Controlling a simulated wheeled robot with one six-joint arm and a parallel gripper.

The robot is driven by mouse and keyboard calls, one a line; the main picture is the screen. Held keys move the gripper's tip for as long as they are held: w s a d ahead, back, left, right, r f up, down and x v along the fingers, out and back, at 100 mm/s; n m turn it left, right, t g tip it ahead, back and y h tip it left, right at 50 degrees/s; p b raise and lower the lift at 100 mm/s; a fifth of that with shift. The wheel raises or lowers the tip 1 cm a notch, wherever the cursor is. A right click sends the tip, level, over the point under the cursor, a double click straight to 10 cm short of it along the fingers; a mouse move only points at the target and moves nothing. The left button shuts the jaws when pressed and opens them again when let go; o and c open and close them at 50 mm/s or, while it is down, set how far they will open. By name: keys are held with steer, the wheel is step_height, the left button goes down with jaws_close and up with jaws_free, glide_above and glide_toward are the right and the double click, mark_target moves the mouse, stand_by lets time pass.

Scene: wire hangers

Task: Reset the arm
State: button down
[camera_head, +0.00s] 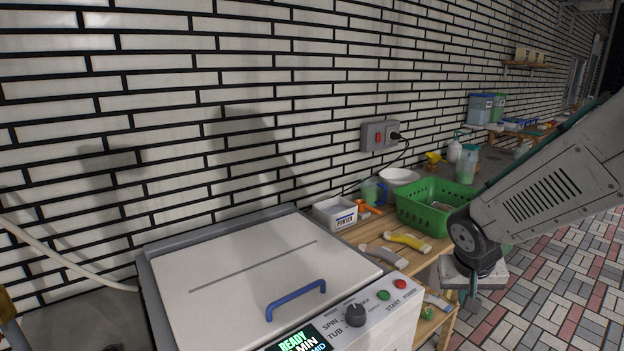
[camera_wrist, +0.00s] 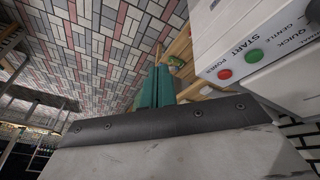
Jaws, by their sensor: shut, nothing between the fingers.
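My arm reaches in from the right edge of the head view and bends down at a dark round joint. My gripper (camera_head: 472,288) hangs below it, to the right of the wooden shelf and in front of the green basket. In the wrist view the teal fingers of my gripper (camera_wrist: 157,82) are together, with nothing between them. The fingers appear apart from the shelf and the machine.
A white washing machine (camera_head: 250,260) with a blue lid handle (camera_head: 296,296) stands at the front left. The wooden shelf (camera_head: 385,250) holds a powder box (camera_head: 335,213), brushes and a green basket (camera_head: 432,203). Paved floor (camera_head: 580,290) lies open at right.

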steer(key=s+a+r+n+y, duration=0.1)
steer(key=s+r, duration=0.3)
steer(key=s, duration=0.3)
steer(key=s+a+r+g, duration=0.1)
steer(key=s+r, duration=0.3)
steer(key=s, duration=0.4)
steer(key=s+a+r+n+y, duration=0.1)
steer(key=s+r, duration=0.3)
steer(key=s, duration=0.4)
steer(key=shift+a+n+g+y, duration=0.3)
steer(key=shift+a+g, duration=0.1)
steer(key=shift+a, duration=0.35)
